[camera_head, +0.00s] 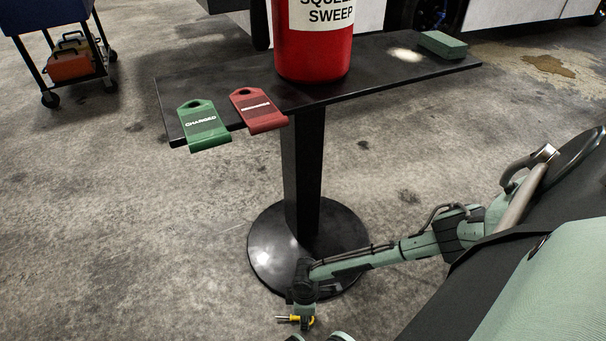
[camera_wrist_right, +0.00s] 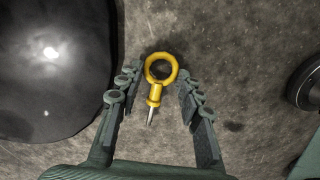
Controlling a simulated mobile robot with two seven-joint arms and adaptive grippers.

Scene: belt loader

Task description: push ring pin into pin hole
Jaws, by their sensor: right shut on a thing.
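A yellow ring pin (camera_wrist_right: 155,93) with a round ring and a thin metal shaft is between the fingers of my right gripper (camera_wrist_right: 158,74) in the right wrist view. The ring is at the fingertips and the shaft points back toward the palm. In the head view my right gripper (camera_head: 303,300) is low over the floor, beside the table's round base, with the yellow pin (camera_head: 290,318) showing at its end, shaft to the left. I cannot make out a pin hole in either view. My left gripper is not seen.
A black table (camera_head: 390,62) holds a red cylinder (camera_head: 312,50), a green tag (camera_head: 203,125), a red tag (camera_head: 258,108) and a green block (camera_head: 443,44). Its round base (camera_head: 265,245) is close to my right gripper. A blue cart (camera_head: 45,15) stands at the upper left.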

